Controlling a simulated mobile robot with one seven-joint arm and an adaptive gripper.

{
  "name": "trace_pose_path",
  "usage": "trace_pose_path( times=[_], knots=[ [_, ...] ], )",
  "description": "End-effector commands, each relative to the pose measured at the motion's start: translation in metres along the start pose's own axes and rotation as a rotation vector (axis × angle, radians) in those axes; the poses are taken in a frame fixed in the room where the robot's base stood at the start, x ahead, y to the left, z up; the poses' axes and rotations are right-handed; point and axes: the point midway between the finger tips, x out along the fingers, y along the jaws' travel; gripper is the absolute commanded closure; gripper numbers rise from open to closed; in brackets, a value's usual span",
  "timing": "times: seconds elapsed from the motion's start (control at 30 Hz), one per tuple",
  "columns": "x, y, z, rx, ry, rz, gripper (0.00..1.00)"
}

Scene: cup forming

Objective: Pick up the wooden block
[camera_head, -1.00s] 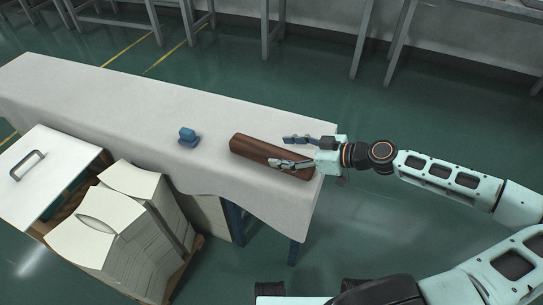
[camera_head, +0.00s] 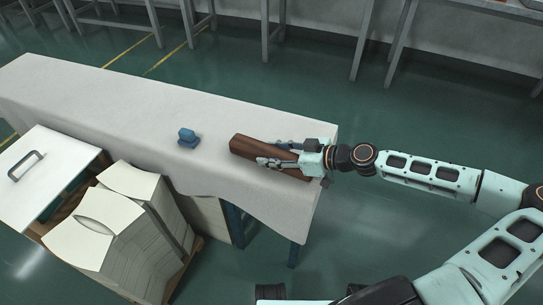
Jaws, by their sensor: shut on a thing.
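The wooden block (camera_head: 248,147) is a long reddish-brown piece lying near the right end of the table (camera_head: 107,105). It runs from upper left to lower right. My gripper (camera_head: 274,154) reaches in from the right and is shut on the block, one finger on its near side and the other at its far side. The fingers and palm hide part of the block's right half. I cannot tell any gap between the block and the tabletop.
A small blue object (camera_head: 188,138) stands on the table left of the block. Stacks of white sheets (camera_head: 105,235) and a white panel with a handle (camera_head: 40,170) are in front of the table. The table's left part is clear.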

Motion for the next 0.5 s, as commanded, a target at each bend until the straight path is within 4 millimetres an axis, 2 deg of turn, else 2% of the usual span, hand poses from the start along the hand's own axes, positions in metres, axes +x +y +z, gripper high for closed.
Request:
trace_pose_path(
  times=[0.03,0.2,0.5],
  knots=[
    [-0.0001,0.0002,0.0000,0.001,0.000,0.000,0.84],
    [-0.0001,0.0002,0.0001,0.001,0.000,0.000,1.00],
    [-0.0010,0.0005,-0.0031,-0.001,0.002,0.001,1.00]
  ],
)
